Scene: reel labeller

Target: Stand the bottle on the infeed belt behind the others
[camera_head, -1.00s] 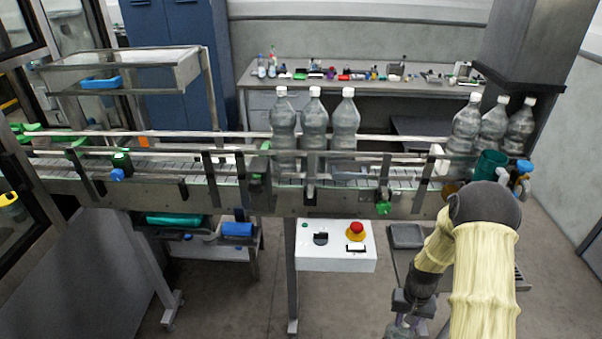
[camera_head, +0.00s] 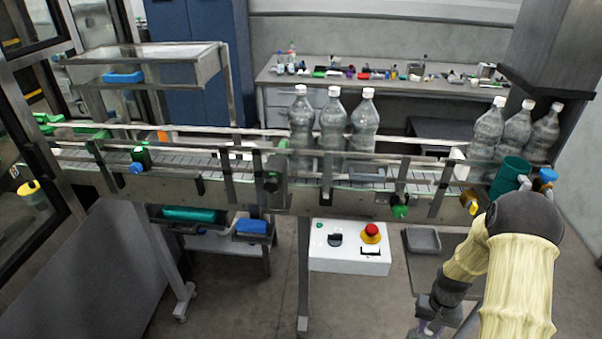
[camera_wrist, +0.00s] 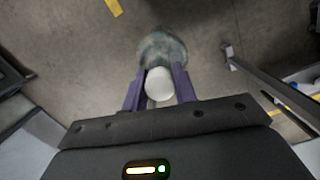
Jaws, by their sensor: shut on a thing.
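My gripper (camera_wrist: 158,92) is shut on a clear bottle (camera_wrist: 165,48) with a white cap, seen from above in the wrist view between two purple fingers. Below the bottle only floor shows. In the head view my gripper (camera_head: 428,332) is at the bottom edge, low in front of the conveyor, and the held bottle is out of sight there. Several bottles stand upright on the infeed belt (camera_head: 225,163): three in a row at the middle (camera_head: 333,125) and three more at the right end (camera_head: 517,132).
Guide rails run along the belt (camera_head: 100,150). A control box (camera_head: 350,262) with a red button hangs under its front. A green cup (camera_head: 510,175) is at the right end, near my arm. A cluttered bench (camera_head: 400,88) stands behind. A grey tray (camera_head: 422,240) sits low, near my arm.

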